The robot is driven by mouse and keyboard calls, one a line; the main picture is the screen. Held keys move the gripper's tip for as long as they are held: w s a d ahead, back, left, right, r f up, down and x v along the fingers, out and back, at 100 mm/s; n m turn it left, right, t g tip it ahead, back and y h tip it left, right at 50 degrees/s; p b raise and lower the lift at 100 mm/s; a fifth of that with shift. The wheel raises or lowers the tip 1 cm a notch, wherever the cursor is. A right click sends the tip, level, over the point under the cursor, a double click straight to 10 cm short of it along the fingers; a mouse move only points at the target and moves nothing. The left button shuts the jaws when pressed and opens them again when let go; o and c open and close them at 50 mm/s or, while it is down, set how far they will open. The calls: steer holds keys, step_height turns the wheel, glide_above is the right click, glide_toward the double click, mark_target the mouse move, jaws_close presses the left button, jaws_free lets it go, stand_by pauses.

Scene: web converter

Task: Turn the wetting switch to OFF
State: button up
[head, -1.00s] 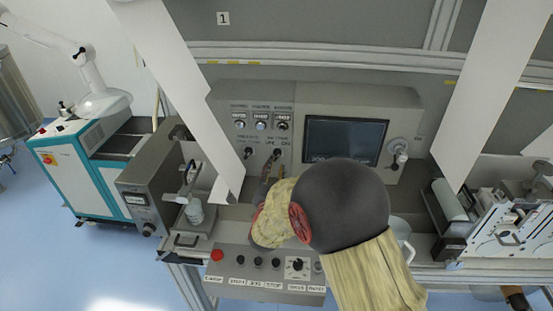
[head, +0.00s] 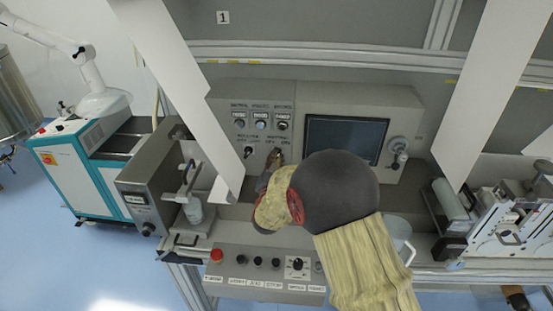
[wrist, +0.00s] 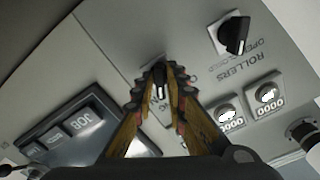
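The wetting switch (wrist: 160,91) is a small black knob with a pale line, on the grey control panel. Its label is mostly hidden by my fingers in the wrist view. In the head view the switch (head: 276,152) is the right one of two lower knobs, right at my fingertips. My gripper (wrist: 161,82) has its two orange and black fingers converged around the knob, with the tips closed in on both sides of it. It also shows in the head view (head: 272,165), reaching up to the panel. I cannot read which position the knob points to.
The rollers switch (wrist: 235,35) sits beside the wetting switch. Several counters (wrist: 266,93) are above in the head view. A dark screen (head: 345,138) is to the right. A lower button box (head: 265,270) with a red button (head: 216,255) lies below my arm. Slanted white web (head: 180,90) hangs at left.

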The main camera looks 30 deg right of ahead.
jaws_close()
steer(key=shift+n, duration=0.3)
steer(key=n, duration=1.1)
steer(key=shift+p, duration=0.3)
steer(key=shift+n, duration=0.3)
stand_by(0.4)
steer(key=shift+o, duration=2.1)
jaws_free()
steer(key=shift+a, duration=0.1)
